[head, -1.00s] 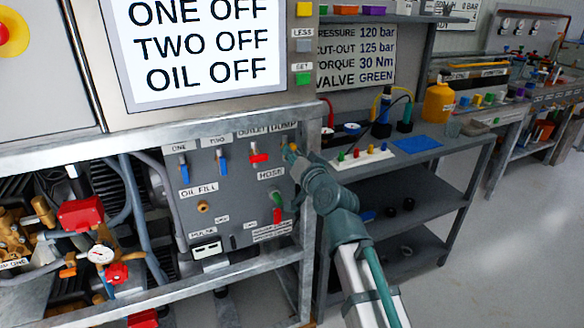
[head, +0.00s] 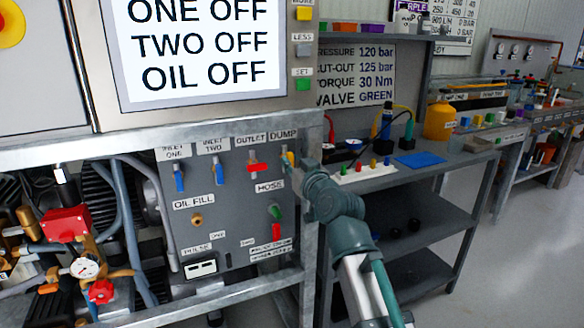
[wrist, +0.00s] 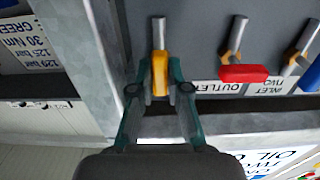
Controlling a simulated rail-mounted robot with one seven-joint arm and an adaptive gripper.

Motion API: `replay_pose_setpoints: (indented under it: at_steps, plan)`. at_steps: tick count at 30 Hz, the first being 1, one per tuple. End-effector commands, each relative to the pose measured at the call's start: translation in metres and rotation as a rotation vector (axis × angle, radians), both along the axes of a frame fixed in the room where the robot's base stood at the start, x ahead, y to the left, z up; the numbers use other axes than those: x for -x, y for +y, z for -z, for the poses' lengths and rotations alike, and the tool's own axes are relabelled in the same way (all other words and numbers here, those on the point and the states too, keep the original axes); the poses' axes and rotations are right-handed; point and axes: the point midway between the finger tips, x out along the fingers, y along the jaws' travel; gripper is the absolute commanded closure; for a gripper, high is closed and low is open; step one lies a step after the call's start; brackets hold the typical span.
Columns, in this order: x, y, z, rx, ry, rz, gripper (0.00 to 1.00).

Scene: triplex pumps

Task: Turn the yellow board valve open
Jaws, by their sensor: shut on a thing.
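The yellow board valve (head: 290,158) is at the right end of the valve row on the grey panel, under the DUMP label. In the wrist view, its yellow handle (wrist: 160,72) lies in line with its metal stem. My gripper (wrist: 160,80) has one finger on each side of the handle and is shut on it. In the head view my gripper (head: 291,168) partly hides the valve.
A red handle (head: 257,168) under OUTLET lies crosswise beside it. Two blue handles (head: 179,181) hang farther left. A metal frame post (head: 312,150) stands close on the right. A shelf bench (head: 440,155) is beyond it.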

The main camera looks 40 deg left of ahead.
Motion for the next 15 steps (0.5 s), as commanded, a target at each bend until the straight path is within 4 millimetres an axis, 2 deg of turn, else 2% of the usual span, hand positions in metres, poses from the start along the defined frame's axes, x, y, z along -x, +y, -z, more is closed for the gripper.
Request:
replay_pose_setpoints:
  at_steps: [10,11,15]
  plan:
    - [0.0,-0.0002,0.0003,0.004,-0.006,0.0,1.0]
    - [0.0,-0.0002,0.0003,0.004,-0.006,0.0,0.81]
    - [0.0,-0.0001,0.0002,0.004,-0.005,0.0,0.59]
